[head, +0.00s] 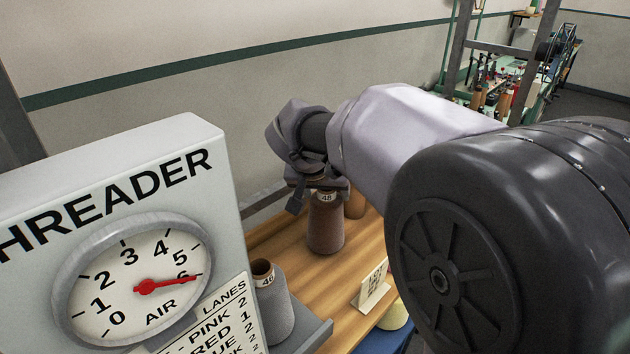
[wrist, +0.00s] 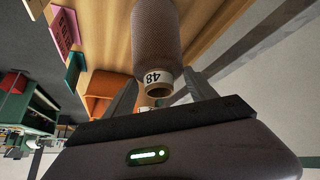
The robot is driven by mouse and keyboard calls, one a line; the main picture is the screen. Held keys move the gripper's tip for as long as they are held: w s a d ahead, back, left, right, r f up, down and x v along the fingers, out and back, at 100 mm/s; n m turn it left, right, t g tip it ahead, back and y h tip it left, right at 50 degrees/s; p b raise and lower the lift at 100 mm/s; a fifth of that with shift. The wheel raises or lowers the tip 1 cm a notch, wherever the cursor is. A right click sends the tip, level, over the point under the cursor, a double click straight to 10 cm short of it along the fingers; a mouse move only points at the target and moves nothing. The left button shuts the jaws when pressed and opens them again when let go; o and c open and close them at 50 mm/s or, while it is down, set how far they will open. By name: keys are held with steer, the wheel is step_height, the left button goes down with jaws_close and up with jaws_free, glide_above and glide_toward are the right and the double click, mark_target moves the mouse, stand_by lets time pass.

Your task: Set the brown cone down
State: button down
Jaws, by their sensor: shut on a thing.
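The brown cone (head: 326,226) is upright over the wooden tabletop, with a white label reading 48 near its top. It also shows in the wrist view (wrist: 156,38), its open top end toward the camera. My gripper (head: 312,186) is shut on its top end, one finger on each side of it in the wrist view (wrist: 160,88). The cone's base is at or very close to the wooden top (head: 278,243); I cannot tell whether it touches.
A grey cone (head: 276,315) stands by the THREADER panel (head: 120,190) with its air dial. An orange-brown cone (head: 355,204) is just behind the held one. A small sign (head: 373,286) and a pale yellow cone (head: 395,316) are nearer the front. Bare wood lies between.

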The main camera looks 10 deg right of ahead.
steer(key=shift+c, duration=1.4)
jaws_free()
